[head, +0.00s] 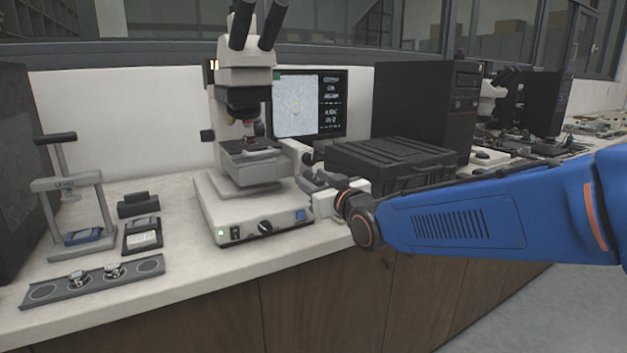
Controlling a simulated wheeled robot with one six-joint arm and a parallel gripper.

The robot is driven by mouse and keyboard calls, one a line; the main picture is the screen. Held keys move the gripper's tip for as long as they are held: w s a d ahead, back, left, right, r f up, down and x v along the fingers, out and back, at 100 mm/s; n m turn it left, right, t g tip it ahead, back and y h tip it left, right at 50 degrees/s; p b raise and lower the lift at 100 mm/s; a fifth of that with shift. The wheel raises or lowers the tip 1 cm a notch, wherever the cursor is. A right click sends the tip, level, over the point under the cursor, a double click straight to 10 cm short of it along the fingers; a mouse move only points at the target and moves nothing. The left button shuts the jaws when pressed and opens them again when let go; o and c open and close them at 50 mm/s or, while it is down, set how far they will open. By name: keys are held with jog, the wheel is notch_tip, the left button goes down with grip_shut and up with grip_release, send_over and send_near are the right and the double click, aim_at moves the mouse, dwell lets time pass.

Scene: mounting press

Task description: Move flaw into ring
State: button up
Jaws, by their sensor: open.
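A white microscope (243,105) stands on the bench, with a dark stage (252,147) under its objectives. A screen (297,108) behind it shows a pale speckled picture with a faint yellowish mark near its middle; I cannot make out a separate flaw or ring. A small dark knob (307,158) sticks out at the microscope's right side. My gripper (309,183) is open, just below and beside this knob, right of the microscope's base. Whether its fingers touch anything is too small to tell.
A black case (390,160) lies right of my gripper, before a black computer tower (415,95). At left stand a small hand press (68,190) and a grey strip (95,282) with round places and metal pieces. The bench front is clear.

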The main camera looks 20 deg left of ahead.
jog(key=shift+c, duration=0.2)
grip_shut()
jog(key=shift+m, duration=0.3)
jog(key=shift+m, duration=1.9)
jog(key=shift+o, duration=0.2)
grip_release()
